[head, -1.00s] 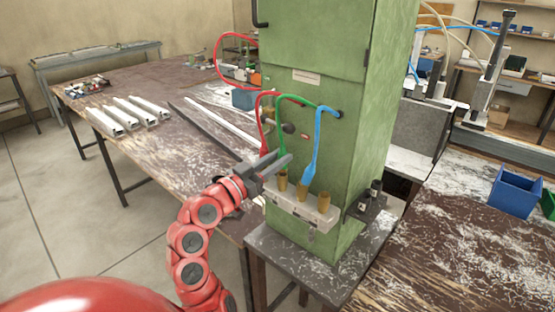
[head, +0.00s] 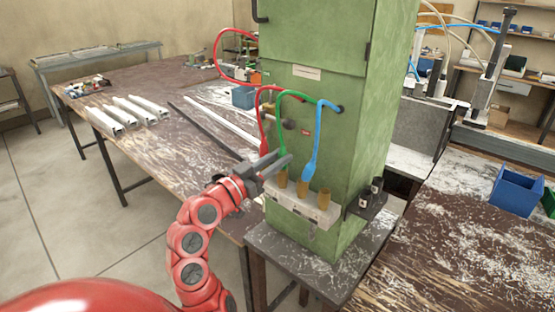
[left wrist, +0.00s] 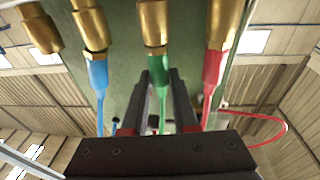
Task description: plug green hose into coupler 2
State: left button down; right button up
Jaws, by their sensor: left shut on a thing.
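My left gripper (head: 281,161) is shut on the green hose (head: 280,118), just above a brass coupler (head: 283,179) on the pale block (head: 289,212). In the left wrist view its fingers (left wrist: 162,80) flank the green hose end (left wrist: 154,68), which lines up with the third brass coupler from the left (left wrist: 153,22) and meets its mouth; how deep it sits I cannot tell. The blue hose (head: 317,140) sits in the coupler beside it (head: 302,188). The red hose (left wrist: 213,72) sits in the rightmost coupler of the wrist view. The coupler at the other end (head: 324,196) is empty. My right gripper is not in view.
The block is on the front of a green cabinet (head: 318,95). A dark bracket (head: 367,203) juts out at its right. Pale profiles (head: 139,108) lie on the left bench. A blue bin (head: 517,190) stands on the right bench.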

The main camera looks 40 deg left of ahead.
pick_arm(q)
jog(key=shift+f, duration=0.15)
jog(key=c, duration=0.6)
grip_release()
jog(key=b+v, duration=0.4)
jog(key=v, duration=0.5)
dwell(0.5)
dwell(0.6)
